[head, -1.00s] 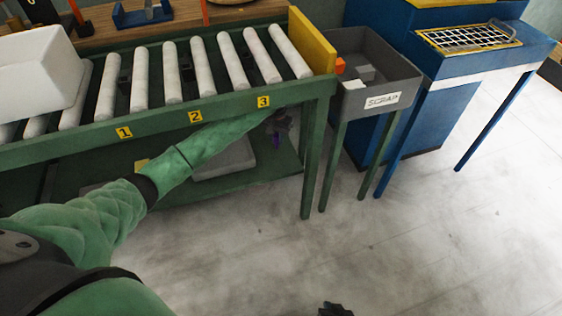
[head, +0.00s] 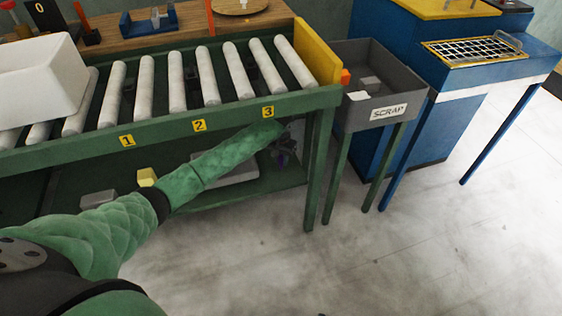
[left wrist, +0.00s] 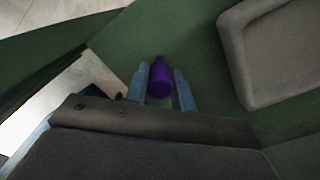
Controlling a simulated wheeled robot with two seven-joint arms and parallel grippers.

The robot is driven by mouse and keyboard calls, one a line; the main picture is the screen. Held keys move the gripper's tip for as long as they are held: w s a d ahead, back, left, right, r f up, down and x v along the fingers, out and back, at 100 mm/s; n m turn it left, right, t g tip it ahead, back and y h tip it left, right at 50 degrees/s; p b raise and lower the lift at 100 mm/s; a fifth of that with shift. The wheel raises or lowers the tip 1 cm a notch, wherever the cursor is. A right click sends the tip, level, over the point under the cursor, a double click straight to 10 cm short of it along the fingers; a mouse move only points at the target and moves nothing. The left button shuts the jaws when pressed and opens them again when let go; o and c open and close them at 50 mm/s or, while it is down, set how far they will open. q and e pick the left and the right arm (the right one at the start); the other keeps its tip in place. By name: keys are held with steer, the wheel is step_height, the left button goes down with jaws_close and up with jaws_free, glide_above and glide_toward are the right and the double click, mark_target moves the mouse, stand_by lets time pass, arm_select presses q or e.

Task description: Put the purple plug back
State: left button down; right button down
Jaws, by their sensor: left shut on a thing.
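The purple plug (left wrist: 160,80) is between the two blue fingers of my left gripper (left wrist: 160,90) in the left wrist view. The gripper is shut on it. In the head view my left gripper (head: 283,152) is below the roller table's front rail, near label 3, above the green lower shelf. Only a small bit of purple shows there, at the gripper's tip. The green lower shelf (left wrist: 195,45) lies behind the plug in the left wrist view. I cannot tell whether the plug touches it. My right gripper does not show in the views now.
A grey tray (left wrist: 232,45) lies on the lower shelf beside the gripper. A yellow block (head: 147,177) and a grey block (head: 98,199) are further left. The roller table's green front rail (head: 165,133) is above my arm. A grey scrap bin (head: 385,112) stands right of the table's leg (head: 312,185).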

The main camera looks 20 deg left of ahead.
arm_select(q)
steer(key=shift+f, duration=0.75)
steer(key=c, duration=1.2)
jaws_free()
